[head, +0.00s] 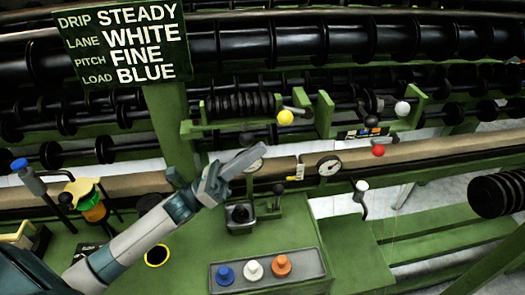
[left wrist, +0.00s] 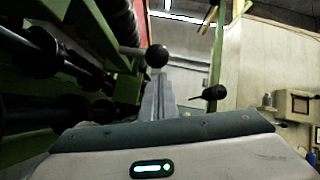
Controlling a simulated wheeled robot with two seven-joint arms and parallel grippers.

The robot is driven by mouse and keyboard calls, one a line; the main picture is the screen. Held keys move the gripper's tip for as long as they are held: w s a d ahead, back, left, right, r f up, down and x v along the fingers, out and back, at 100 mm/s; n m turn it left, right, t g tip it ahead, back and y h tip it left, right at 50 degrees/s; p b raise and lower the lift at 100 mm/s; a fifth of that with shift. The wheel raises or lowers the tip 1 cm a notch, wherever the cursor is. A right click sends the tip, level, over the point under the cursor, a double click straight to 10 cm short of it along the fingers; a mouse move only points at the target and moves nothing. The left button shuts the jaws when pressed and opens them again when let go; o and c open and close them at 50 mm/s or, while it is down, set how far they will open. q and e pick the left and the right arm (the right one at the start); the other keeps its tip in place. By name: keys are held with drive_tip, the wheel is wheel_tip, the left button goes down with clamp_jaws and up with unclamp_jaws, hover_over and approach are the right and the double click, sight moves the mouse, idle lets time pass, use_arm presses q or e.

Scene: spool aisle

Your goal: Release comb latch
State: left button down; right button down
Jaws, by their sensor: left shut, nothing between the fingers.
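My left gripper (head: 262,150) reaches in from the left with its fingers shut and empty. Its tip is just below a black ball knob (head: 247,138) on the machine's green frame. In the left wrist view the shut fingers (left wrist: 157,85) point ahead, and a black ball (left wrist: 157,55) shows just above their tip; contact cannot be told. A black ribbed comb-like roll (head: 240,105) sits above, with a yellow ball knob (head: 285,117) at its right. Which part is the comb latch cannot be told for certain. My right gripper is not in view.
A sign (head: 122,40) reads drip steady, lane white, pitch fine, load blue. A grey tray (head: 268,285) holds blue, white and orange knobs. A black lever (head: 278,189) stands below the gripper.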

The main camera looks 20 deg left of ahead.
use_arm(q)
drive_tip(key=shift+s+a+f, duration=0.3)
drive_tip(key=shift+a, duration=0.05)
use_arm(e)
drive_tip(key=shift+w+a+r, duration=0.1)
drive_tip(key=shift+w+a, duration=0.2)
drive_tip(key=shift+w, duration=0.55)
